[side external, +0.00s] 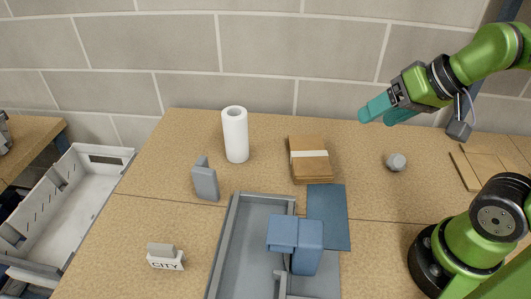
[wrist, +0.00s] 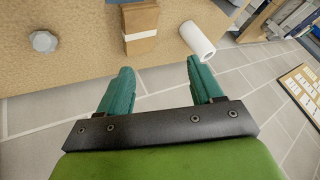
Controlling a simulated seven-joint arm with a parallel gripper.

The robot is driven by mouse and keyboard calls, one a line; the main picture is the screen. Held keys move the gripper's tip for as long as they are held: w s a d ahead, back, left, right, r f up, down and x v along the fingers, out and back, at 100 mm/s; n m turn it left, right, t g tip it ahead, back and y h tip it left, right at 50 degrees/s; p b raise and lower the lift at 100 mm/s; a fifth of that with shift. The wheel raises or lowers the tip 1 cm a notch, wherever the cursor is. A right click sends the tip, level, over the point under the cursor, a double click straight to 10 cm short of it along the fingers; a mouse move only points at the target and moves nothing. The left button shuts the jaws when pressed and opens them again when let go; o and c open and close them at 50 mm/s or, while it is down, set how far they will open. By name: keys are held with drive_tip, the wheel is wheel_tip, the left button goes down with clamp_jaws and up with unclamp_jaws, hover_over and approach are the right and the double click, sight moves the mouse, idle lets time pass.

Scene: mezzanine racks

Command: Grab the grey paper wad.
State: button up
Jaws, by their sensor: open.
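The grey paper wad (side external: 396,162) is a small rounded lump on the tabletop at the right, between my gripper and my arm's base. It also shows at the upper left of the wrist view (wrist: 43,41). My gripper (side external: 376,113) has teal fingers and is raised above the back edge of the table, behind and to the left of the wad. In the wrist view its two fingers (wrist: 162,75) are spread with nothing between them, and the wad lies outside them to the left.
Brown folded paper with a pale band (side external: 310,172) and a white paper roll (side external: 235,135) stand left of the wad. A grey tray (side external: 230,235), a blue object (side external: 305,242), a blue mat (side external: 333,205) and a wooden piece (side external: 480,168) are nearby. The table around the wad is clear.

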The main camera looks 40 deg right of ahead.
drive_tip(key=w+d+f+m+g+h, duration=0.1)
drive_tip(key=w+d+f+m, duration=0.15)
drive_tip(key=d, duration=0.25)
drive_tip(key=m+g+y, duration=0.1)
drive_tip(key=m+g, duration=0.2)
drive_tip(key=m, duration=1.6)
hover_over(403, 155)
drive_tip(key=s+d, duration=0.1)
drive_tip(key=s, duration=0.1)
wheel_tip(403, 155, down, 5)
drive_tip(key=s+d+m+y, duration=0.2)
drive_tip(key=d+m, duration=0.3)
drive_tip(key=m, duration=1.2)
drive_tip(key=x, duration=1.6)
drive_tip(key=shift+s+a+f, duration=0.1)
drive_tip(key=shift+a+f, duration=0.2)
drive_tip(key=shift+f, duration=0.05)
drive_tip(key=shift+c, duration=0.2)
drive_tip(key=c, duration=0.8)
